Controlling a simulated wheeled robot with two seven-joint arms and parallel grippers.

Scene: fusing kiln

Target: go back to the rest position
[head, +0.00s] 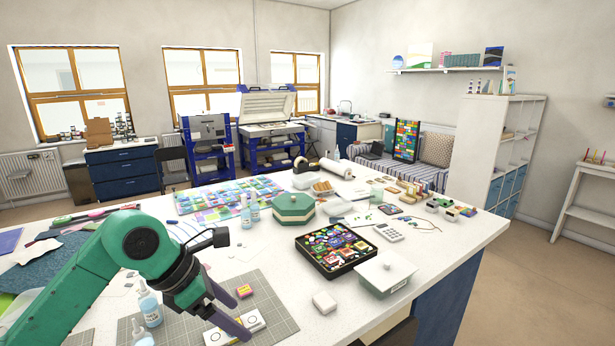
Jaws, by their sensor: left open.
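My left arm comes in from the lower left in the head view. Its gripper (243,316) hangs low over the grey cutting mat (274,303), with its fingers apart. The fingers are close to a white block with round marks and yellow parts (222,336); I cannot tell whether they touch it. Nothing is clearly held between them. A small pink and yellow block (244,291) lies on the mat just beyond the gripper. My right gripper does not show.
Bottles (150,306) stand close to my left arm. A black tray of colourful pieces (334,249), a lidded white box (386,273), a green octagonal box (294,209) and a calculator (389,232) are on the white table (440,262). Its right front corner is mostly clear.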

